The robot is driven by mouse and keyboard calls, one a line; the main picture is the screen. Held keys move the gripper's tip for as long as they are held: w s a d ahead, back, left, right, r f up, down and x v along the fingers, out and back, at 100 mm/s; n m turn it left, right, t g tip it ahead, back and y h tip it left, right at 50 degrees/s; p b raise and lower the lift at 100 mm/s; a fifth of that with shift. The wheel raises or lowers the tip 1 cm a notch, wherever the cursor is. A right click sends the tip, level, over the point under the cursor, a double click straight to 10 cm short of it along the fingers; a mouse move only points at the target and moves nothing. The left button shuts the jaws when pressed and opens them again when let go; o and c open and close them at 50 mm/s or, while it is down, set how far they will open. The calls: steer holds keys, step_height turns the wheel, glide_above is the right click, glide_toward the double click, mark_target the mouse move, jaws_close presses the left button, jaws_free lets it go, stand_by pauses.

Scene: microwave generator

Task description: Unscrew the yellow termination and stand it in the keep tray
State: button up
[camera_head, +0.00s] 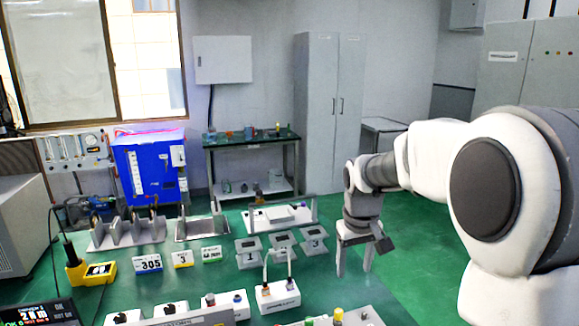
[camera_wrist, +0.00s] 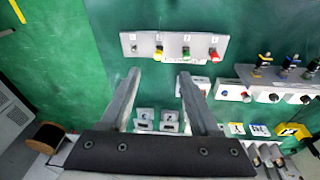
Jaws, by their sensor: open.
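My gripper (camera_head: 355,272) hangs pointing down at the right of the green surface, empty, its fingers apart. In the wrist view my gripper (camera_wrist: 159,73) spans bare green. Just beyond its fingertips is a pale strip (camera_wrist: 143,39) with yellow, green and red pieces standing on it. The yellow piece (camera_wrist: 158,51) is nearly in line with the gap, apart from the fingers. It also shows at the head view's bottom edge as a yellow cap (camera_head: 338,313). Another yellow-topped black piece (camera_wrist: 265,58) stands at the right of the wrist view. I cannot tell which part is the keep tray.
A white box with two upright leads (camera_head: 277,296) stands left of my gripper. Several small grey numbered blocks (camera_head: 283,239) lie farther back. A yellow meter (camera_head: 97,270) and number cards (camera_head: 147,264) are at left. Green surface right of my gripper is clear.

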steer(key=w+f+g, duration=0.1)
steer(key=w+f, duration=0.5)
steer(key=f, duration=0.2)
steer(key=n+g, duration=0.1)
glide_above(339, 311)
step_height(339, 311, down, 9)
steer(key=shift+r+p, duration=0.15)
steer(key=shift+p, duration=0.2)
steer(key=shift+f, duration=0.25)
step_height(339, 311, down, 9)
steer(key=b, duration=0.5)
steer(key=shift+b, duration=0.3)
jaws_close()
stand_by(1.3)
